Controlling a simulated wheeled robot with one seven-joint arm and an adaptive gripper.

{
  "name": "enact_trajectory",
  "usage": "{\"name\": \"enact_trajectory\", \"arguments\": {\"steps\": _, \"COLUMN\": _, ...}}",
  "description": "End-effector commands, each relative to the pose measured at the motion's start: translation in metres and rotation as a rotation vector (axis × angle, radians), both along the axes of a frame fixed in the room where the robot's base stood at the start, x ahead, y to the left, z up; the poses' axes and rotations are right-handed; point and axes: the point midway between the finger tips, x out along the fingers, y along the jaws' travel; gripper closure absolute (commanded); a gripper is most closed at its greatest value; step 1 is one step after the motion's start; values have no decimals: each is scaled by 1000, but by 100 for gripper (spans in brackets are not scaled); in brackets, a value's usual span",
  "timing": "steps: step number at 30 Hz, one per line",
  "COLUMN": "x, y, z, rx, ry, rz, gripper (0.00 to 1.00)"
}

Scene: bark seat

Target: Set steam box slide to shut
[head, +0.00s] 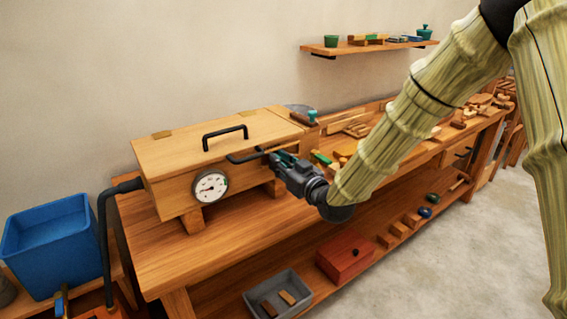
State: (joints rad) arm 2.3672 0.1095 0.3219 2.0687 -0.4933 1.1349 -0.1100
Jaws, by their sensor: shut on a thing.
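The steam box (165,183) is a long pale wooden box on short wooden feet, standing on the workbench. A black bar handle (225,134) is on its lid and a round white gauge (210,187) is on its front. A second black handle (240,159), which appears to be the slide's, juts from the upper front edge toward the right. My gripper (270,153) is at the right part of the box front, shut on this handle's right end. The gripper partly hides that end, and I cannot tell the slide's exact position.
The workbench (180,248) has a clear front strip. Wood pieces (350,125) lie right of the box. A black hose (102,235) runs from its left end, near a blue tub (48,240). A grey tray (278,296) and red box (345,258) sit on the lower shelf.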

Motion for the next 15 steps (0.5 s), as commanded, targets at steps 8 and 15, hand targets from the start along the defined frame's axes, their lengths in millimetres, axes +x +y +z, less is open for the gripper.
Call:
{"name": "enact_trajectory", "arguments": {"steps": 8, "x": -1, "y": 1, "z": -1, "rx": 0, "ry": 2, "rz": 3, "gripper": 59}}
{"name": "enact_trajectory", "arguments": {"steps": 15, "x": -3, "y": -1, "z": -1, "rx": 0, "ry": 1, "rz": 2, "gripper": 59}}
